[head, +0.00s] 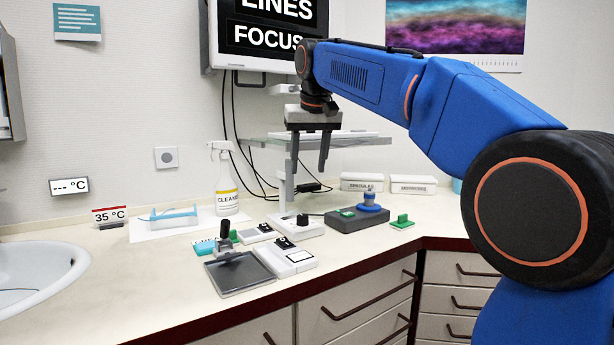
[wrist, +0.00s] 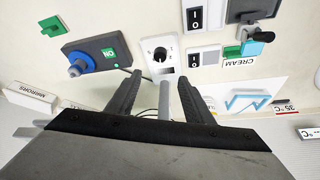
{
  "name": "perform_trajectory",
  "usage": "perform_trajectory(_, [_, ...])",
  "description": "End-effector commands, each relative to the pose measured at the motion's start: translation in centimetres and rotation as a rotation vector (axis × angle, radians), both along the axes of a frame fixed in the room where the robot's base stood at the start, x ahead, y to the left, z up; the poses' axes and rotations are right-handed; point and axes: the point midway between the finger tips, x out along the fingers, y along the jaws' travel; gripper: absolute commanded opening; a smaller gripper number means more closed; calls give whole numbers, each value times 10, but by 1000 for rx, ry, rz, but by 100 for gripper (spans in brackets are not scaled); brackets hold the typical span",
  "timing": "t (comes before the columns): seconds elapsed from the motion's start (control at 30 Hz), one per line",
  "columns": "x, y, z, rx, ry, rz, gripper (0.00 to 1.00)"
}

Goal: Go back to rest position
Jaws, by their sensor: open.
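My gripper (head: 308,165) is open and empty. It points down above the counter, in front of the glass shelf and below the monitor. In the wrist view my gripper's two dark fingers (wrist: 152,95) stand apart with nothing held between them. A white box with a black rotary knob (head: 297,226) lies on the counter below; it also shows in the wrist view (wrist: 158,56). My blue arm reaches in from the right.
The counter (head: 400,232) holds a grey block with a blue knob (head: 358,217), a green piece (head: 402,222), white switch boxes (head: 288,258), a dark tray (head: 240,275) and a spray bottle (head: 226,185). A sink (head: 75,262) is at left. A monitor (head: 262,38) hangs behind.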

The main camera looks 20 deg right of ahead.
Motion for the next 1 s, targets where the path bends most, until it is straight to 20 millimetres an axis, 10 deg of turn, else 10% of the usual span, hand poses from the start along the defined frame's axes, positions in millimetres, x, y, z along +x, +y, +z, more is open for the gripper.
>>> perform_trajectory(0.57, [-11, -3, 3, 0, -1, 1, 47])
perform_trajectory(1.0, [-125, -37, -82, -1, -6, 20, 47])
